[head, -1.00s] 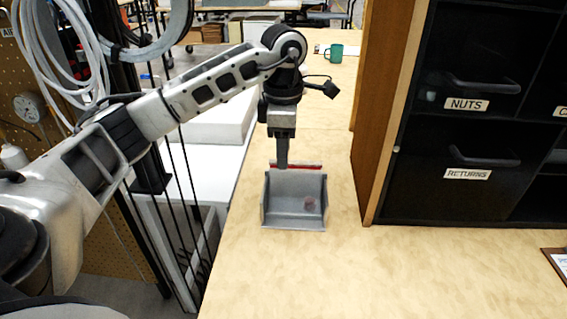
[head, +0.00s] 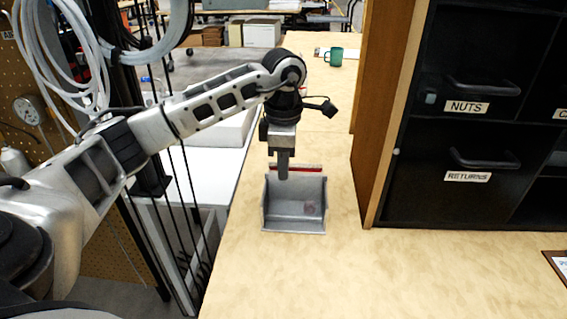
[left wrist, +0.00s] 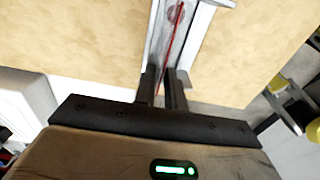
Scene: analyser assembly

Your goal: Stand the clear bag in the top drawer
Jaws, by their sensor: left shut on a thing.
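The clear bag shows mainly as a red top strip (head: 311,168) and a small reddish round spot (head: 310,208) inside an open grey bin (head: 294,226). Its clear film is hard to make out. My left gripper (head: 283,175) points down over the bin's back edge, shut on the bag at the red strip. In the left wrist view the strip (left wrist: 179,38) runs between my fingers (left wrist: 164,82). A black cabinet has a drawer labelled NUTS (head: 467,107) above one labelled RETURNS (head: 467,177); both look shut. My right gripper is not in view.
The cabinet's wooden side panel (head: 377,130) rises right of the bin. A green mug (head: 336,56) stands far back on the wooden bench (head: 400,275). The front of the bench is mostly clear, with a framed card at the right edge. White surfaces and cables lie left.

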